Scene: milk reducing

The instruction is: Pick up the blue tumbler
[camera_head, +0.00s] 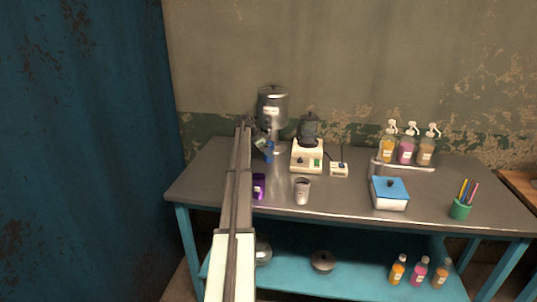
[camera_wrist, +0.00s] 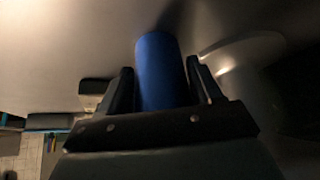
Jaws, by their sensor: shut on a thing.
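The blue tumbler (camera_wrist: 160,70) stands out between the two fingers of my gripper (camera_wrist: 162,85) in the wrist view. My gripper is shut on it, with one finger on each side. In the head view the blue tumbler (camera_head: 269,151) is small and shows at the end of my arm, near my gripper (camera_head: 264,143), in front of the metal dispenser. I cannot tell from these views whether its base touches the table.
The metal dispenser (camera_head: 272,108) stands close behind. A blender-like machine (camera_head: 307,152) is just right. A blue-lidded box (camera_head: 390,191) and pump bottles (camera_head: 406,147) are further right.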

